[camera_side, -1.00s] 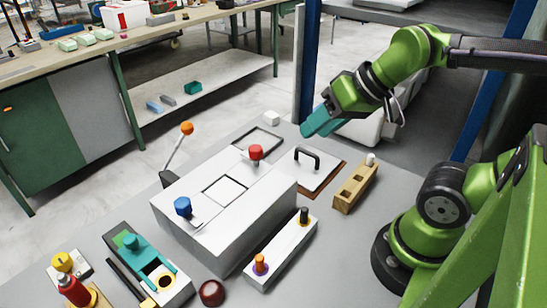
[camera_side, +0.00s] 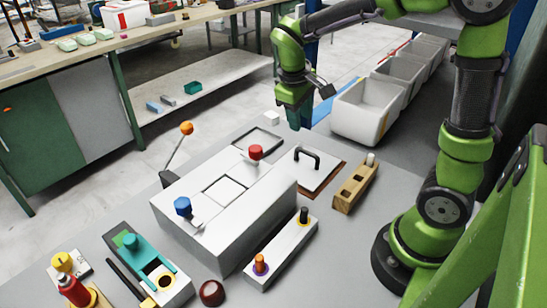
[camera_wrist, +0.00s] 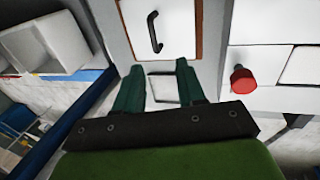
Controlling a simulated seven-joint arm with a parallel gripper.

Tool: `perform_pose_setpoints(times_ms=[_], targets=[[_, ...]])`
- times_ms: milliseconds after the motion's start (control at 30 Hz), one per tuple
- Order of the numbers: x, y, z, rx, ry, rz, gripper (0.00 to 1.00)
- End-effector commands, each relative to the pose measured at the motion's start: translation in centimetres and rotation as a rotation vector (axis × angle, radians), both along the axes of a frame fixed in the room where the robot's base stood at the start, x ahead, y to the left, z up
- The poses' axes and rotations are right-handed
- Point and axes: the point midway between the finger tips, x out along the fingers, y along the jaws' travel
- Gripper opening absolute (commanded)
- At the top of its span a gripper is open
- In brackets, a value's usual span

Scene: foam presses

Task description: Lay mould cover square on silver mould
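The likely mould cover, a flat pale plate (camera_side: 311,178) with a black bar handle, lies on a brown base right of the large block; it also shows in the wrist view (camera_wrist: 178,38). A large silver-white block (camera_side: 240,220) has a square outlined area on top, between a red and a blue knob. A thin dark-rimmed square frame (camera_side: 262,133) lies behind it. I cannot tell for certain which is the silver mould. My gripper (camera_wrist: 158,68) is open and empty, above the back of the table; in the side view (camera_side: 294,120) it is behind the plate.
A wooden block with holes (camera_side: 354,185) stands right of the plate. An orange-tipped lever (camera_side: 187,128) rises behind the block's left. Open white bins (camera_side: 368,115) stand beyond the table.

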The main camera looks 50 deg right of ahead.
Motion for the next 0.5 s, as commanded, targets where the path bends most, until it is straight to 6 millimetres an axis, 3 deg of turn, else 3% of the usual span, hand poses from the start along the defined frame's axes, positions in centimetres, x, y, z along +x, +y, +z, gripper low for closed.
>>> perform_pose_setpoints(times_ms=[67,167,500], targets=[[0.0,-0.5,0.3,-0.022,0.009,0.017,0.39],[-0.2,-0.9,-1.0,-0.022,0.021,0.024,0.39],[-0.2,-3.0,-7.9,-0.018,0.021,0.02,0.39]])
